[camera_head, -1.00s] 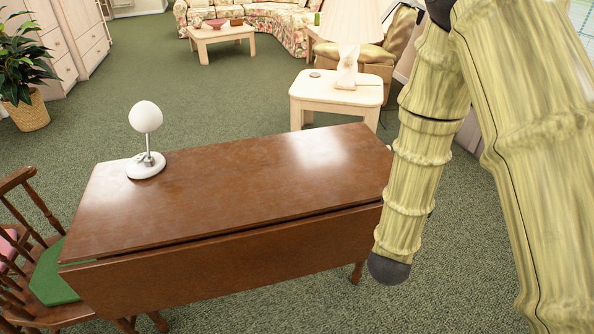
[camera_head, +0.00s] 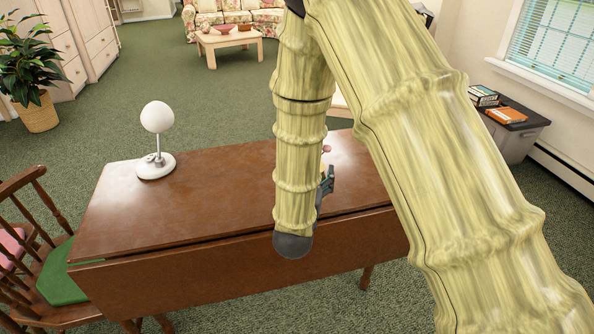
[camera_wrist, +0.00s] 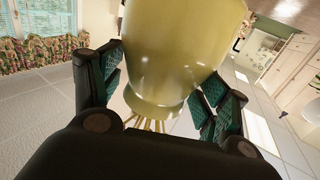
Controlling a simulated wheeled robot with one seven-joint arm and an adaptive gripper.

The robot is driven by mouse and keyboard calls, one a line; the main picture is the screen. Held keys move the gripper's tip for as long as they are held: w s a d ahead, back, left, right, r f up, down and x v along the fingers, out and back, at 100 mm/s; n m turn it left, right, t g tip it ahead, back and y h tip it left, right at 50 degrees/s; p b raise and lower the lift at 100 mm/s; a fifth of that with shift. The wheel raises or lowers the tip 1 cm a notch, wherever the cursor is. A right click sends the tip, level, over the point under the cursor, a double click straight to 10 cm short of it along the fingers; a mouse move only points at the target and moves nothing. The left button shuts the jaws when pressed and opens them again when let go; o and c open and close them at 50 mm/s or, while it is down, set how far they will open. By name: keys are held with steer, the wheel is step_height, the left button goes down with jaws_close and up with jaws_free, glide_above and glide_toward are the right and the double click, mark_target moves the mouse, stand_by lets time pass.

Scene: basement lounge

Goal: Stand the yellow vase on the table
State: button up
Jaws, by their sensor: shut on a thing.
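The yellow vase (camera_wrist: 180,50) fills the upper middle of the wrist view, glossy, with its upper part cut off by the frame edge. My gripper (camera_wrist: 160,92) is shut on it, with green-padded fingers on both sides. In the head view my gripper (camera_head: 326,184) shows only in part behind my arm, over the right part of the brown wooden table (camera_head: 190,210). The vase is mostly hidden there by my arm. I cannot tell whether it touches the tabletop.
A white round-headed lamp (camera_head: 157,125) stands on the table's left end. A wooden chair (camera_head: 35,235) is at the left. A small pink thing (camera_head: 326,149) shows beside my arm. A dark side table (camera_head: 510,118) stands at the right. The tabletop's middle is clear.

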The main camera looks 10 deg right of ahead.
steer(key=shift+w+d+f+m+g+h+b, duration=0.8)
steer(key=shift+w+d+f+h, duration=0.3)
steer(key=shift+w, duration=2.5)
steer(key=shift+w+d+f+m+g+h+b, duration=0.65)
steer(key=shift+w+d+f+m+g+h, duration=0.5)
steer(key=shift+w, duration=2.5)
steer(key=shift+w+d+f+m+g+h+b, duration=0.85)
steer(key=shift+w+d, duration=0.55)
steer(key=shift+w, duration=2.2)
steer(key=shift+r, duration=0.15)
steer(key=o, duration=1.3)
steer(key=shift+o, duration=0.2)
